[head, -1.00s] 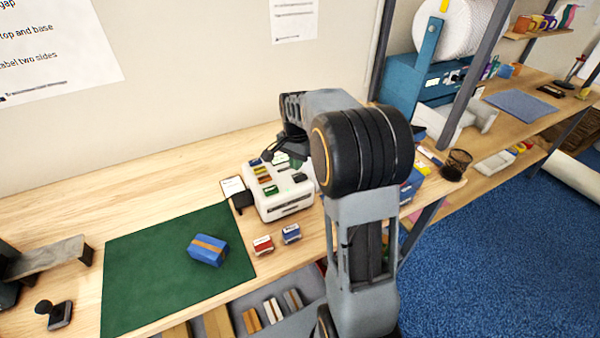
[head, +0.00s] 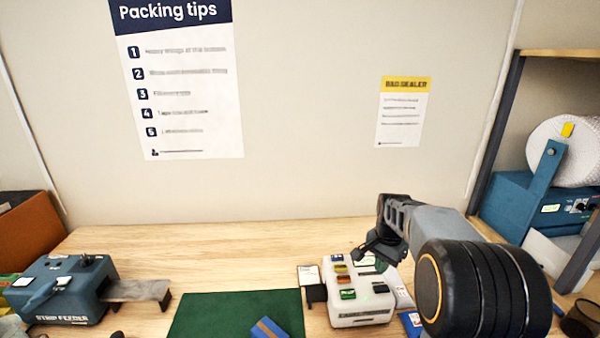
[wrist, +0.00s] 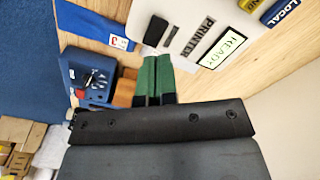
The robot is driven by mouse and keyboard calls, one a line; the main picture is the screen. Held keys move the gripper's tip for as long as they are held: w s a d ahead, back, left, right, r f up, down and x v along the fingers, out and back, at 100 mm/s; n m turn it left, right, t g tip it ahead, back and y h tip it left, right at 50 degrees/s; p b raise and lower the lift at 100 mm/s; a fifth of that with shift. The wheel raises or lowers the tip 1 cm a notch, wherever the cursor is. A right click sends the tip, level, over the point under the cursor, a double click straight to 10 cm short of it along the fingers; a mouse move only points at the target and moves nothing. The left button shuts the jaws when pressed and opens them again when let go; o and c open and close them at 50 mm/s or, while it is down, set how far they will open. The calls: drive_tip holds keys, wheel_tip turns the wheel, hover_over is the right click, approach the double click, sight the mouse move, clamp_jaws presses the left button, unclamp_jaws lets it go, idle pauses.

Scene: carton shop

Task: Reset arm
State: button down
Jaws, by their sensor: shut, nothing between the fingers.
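My gripper (wrist: 152,78) shows in the wrist view with its two green-lined fingers pressed together, shut and empty. In the head view my arm reaches over the right side of the bench, with the gripper (head: 368,250) just above the white label printer (head: 362,316). The printer has several coloured buttons on top, and part of it is behind my arm. In the wrist view the printer's white face (wrist: 190,25) carries the words PRINTER and READY.
A green mat (head: 205,312) lies on the bench with a blue box (head: 268,329) at its front. A strip feeder (head: 60,290) stands at left. A blue machine with a white roll (head: 568,150) stands at right. The bench behind the mat is clear.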

drive_tip(key=s+f+n, duration=0.1)
drive_tip(key=s+n, duration=0.1)
drive_tip(key=shift+s+a+f+n, duration=0.35)
drive_tip(key=shift+a+f+n, duration=0.05)
drive_tip(key=s+a+r+n+t, duration=0.2)
drive_tip(key=s+a+r+n, duration=0.1)
drive_tip(key=s, duration=0.5)
drive_tip(key=s+a+r+n+t, duration=0.2)
drive_tip(key=s+a+r+n, duration=0.2)
drive_tip(key=s, duration=0.4)
drive_tip(key=shift+s+a+n, duration=0.2)
drive_tip(key=shift+a+n, duration=0.4)
drive_tip(key=shift+a, duration=0.45)
